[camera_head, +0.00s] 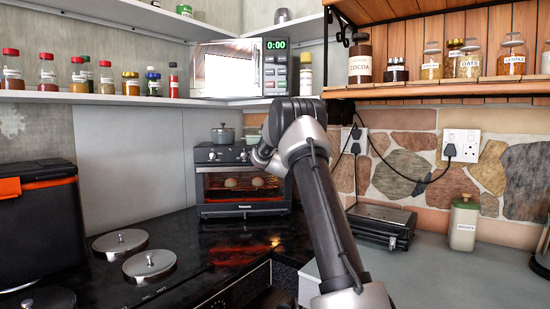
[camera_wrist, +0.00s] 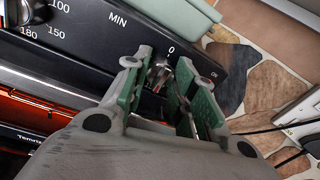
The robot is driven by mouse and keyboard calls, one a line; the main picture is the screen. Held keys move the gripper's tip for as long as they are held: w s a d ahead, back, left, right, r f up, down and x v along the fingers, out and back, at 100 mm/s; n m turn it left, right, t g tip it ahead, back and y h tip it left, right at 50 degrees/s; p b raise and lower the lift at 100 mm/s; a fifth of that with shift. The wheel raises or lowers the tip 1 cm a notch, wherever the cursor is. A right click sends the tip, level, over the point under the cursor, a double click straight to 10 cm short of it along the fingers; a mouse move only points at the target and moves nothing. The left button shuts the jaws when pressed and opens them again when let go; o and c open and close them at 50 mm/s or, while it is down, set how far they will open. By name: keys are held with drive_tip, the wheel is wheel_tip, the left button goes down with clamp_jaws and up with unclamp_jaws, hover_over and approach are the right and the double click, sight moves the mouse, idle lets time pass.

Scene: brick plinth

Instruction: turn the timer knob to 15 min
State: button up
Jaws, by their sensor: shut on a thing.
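The toaster oven (camera_head: 243,183) stands on the dark counter, with a lit interior and pale round items behind its glass. In the wrist view its black control panel (camera_wrist: 88,35) bears the words MIN and ON and a 0. The small metallic timer knob (camera_wrist: 159,73) sits just below the 0. My gripper (camera_wrist: 160,86) has its green-padded fingers on either side of the knob and is shut on it. The knob's pointer is too small to read surely. In the head view my arm hides the knob and most of my gripper (camera_head: 261,157).
A lidded pot (camera_head: 222,135) stands on top of the oven. A microwave (camera_head: 240,68) showing 0:00 is on the shelf above. A contact grill (camera_head: 381,224) and a canister (camera_head: 464,222) stand on the right counter. Metal hob covers (camera_head: 149,264) lie at left.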

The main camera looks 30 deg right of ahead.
idle(0.4)
drive_tip(key=o, duration=1.1)
drive_tip(key=shift+c, duration=0.2)
drive_tip(key=shift+s, duration=0.1)
drive_tip(key=v, duration=1.1)
drive_tip(key=shift+s+a, duration=0.2)
drive_tip(key=shift+s, duration=0.15)
